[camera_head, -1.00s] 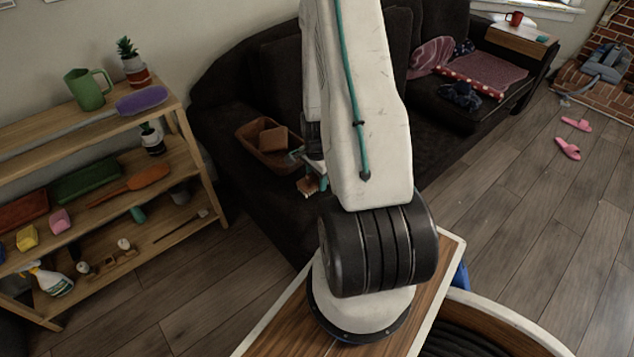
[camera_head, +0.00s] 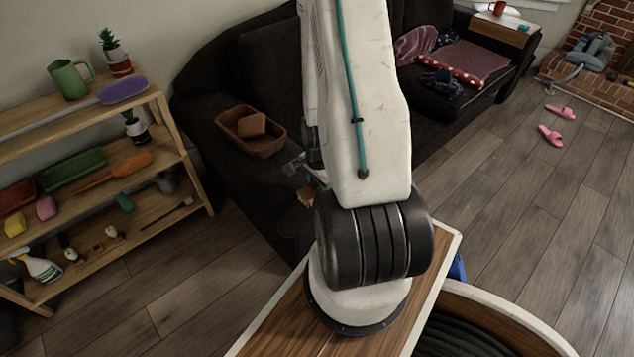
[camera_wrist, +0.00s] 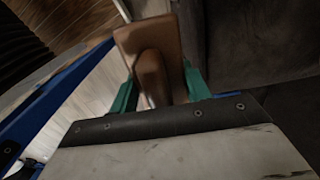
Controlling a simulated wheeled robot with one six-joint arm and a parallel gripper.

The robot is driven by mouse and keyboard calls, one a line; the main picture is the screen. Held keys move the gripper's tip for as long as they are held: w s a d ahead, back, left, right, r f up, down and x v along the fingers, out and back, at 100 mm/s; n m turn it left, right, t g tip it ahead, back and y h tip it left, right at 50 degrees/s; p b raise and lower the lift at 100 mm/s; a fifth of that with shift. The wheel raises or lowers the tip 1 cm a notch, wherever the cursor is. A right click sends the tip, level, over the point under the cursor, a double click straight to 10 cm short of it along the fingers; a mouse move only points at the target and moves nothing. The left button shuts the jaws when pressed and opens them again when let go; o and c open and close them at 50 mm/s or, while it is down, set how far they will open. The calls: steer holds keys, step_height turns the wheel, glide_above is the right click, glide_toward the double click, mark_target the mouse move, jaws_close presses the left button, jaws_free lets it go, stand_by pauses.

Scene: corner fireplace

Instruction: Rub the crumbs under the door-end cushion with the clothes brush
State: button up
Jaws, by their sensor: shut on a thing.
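My gripper (camera_head: 303,180) is mostly hidden behind my own arm in the head view, low in front of the sofa's near end. In the wrist view its green fingers (camera_wrist: 158,95) are shut on a brown wooden piece, which looks like the clothes brush (camera_wrist: 150,42). A small part of the brush (camera_head: 309,194) shows below the gripper in the head view. The dark sofa (camera_head: 225,75) runs along the wall. I cannot make out separate seat cushions at its near end, nor any crumbs. Whether the brush touches the sofa cannot be told.
A brown basket (camera_head: 262,149) with a brown block (camera_head: 251,125) rests on the sofa's near end, close to my gripper. A blanket (camera_head: 480,60) lies on the far seat. Pink slippers (camera_head: 551,136) lie on open floor.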

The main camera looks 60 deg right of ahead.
steer(key=shift+s+d, duration=0.15)
steer(key=shift+s, duration=0.1)
steer(key=o, duration=0.4)
steer(key=shift+c, duration=1.2)
steer(key=shift+d, duration=0.1)
